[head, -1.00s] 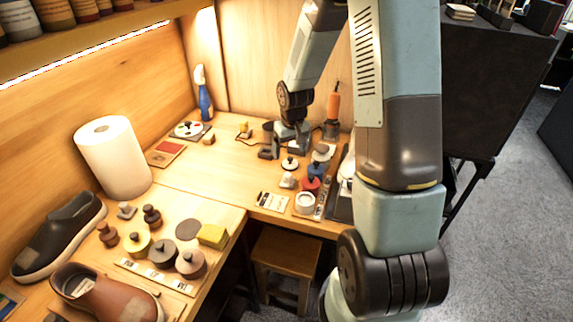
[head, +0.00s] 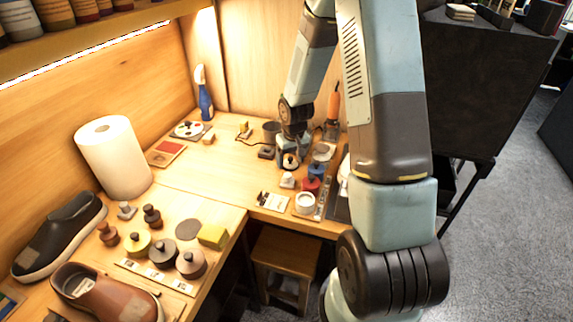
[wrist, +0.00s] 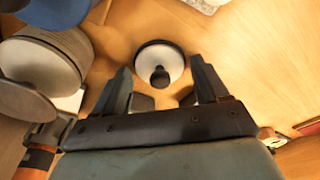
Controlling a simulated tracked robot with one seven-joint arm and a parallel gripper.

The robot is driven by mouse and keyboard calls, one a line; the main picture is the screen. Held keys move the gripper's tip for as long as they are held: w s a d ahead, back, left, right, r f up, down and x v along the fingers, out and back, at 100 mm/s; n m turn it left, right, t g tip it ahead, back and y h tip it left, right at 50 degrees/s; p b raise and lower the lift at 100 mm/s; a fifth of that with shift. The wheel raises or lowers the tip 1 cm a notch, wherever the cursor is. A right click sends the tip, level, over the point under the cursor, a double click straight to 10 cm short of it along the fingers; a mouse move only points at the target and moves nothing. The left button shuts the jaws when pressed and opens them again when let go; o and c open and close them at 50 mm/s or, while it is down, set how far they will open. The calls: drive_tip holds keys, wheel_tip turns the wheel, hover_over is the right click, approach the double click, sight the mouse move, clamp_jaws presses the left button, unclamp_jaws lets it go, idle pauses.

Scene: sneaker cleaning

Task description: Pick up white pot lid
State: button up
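The white pot lid (wrist: 172,70) is a round white disc with a dark rim and a black knob in the middle. In the wrist view it lies on the wooden bench, between and slightly beyond my fingertips. In the head view the lid (head: 290,166) is partly hidden by my gripper. My gripper (wrist: 160,73) is open and empty, pointing down at the lid with one finger on each side of the knob. I cannot tell whether the fingers touch the lid.
Grey discs (wrist: 40,72) and a blue round piece (wrist: 50,10) stand close to the left finger in the wrist view. In the head view, a red pot (head: 311,185), a white jar (head: 305,203) and a small white piece (head: 287,180) stand nearby.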

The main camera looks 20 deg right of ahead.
drive_tip(key=c, duration=0.8)
drive_tip(key=shift+r, duration=0.15)
